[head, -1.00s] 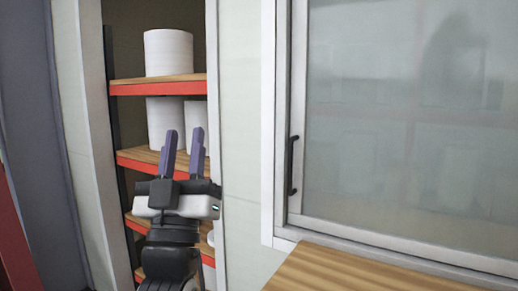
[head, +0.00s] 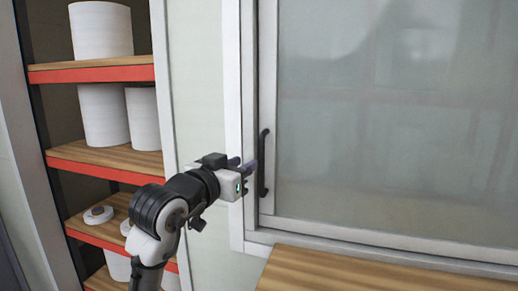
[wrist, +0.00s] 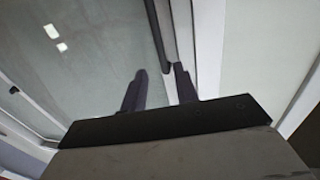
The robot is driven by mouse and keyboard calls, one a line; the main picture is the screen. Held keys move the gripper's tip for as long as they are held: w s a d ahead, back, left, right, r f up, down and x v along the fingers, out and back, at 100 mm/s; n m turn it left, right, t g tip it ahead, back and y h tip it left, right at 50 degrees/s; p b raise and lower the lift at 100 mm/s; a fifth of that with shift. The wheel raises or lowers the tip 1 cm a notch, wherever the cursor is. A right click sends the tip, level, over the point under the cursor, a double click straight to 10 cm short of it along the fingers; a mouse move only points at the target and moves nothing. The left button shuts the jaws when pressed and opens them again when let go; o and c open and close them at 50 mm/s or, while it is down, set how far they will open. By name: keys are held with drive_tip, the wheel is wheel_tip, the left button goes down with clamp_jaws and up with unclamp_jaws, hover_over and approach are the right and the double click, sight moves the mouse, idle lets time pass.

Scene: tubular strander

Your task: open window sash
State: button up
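The window sash (head: 390,130) is a frosted pane in a pale grey frame, and it looks closed against the left jamb. Its black vertical handle (head: 263,165) is on the sash's left stile. My gripper (head: 250,167) is just left of the handle in the head view, its fingers pointing right towards it. In the wrist view my gripper (wrist: 159,70) has its two dark fingers apart with nothing clearly held. The handle (wrist: 158,35) shows there ahead of the gap, its end close to the right fingertip. I cannot tell whether they touch.
A wooden ledge (head: 340,273) lies below the window. To the left, an open shelf unit with orange-edged boards (head: 100,72) holds several white rolls (head: 102,30). A pale wall panel (head: 198,90) stands between the shelves and the window frame.

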sight(260, 154)
drive_tip(key=p+x, duration=0.2)
drive_tip(key=x, duration=0.7)
drive_tip(key=shift+w+p, duration=0.2)
drive_tip(key=shift+p, duration=0.2)
drive_tip(key=shift+c, duration=0.4)
clamp_jaws()
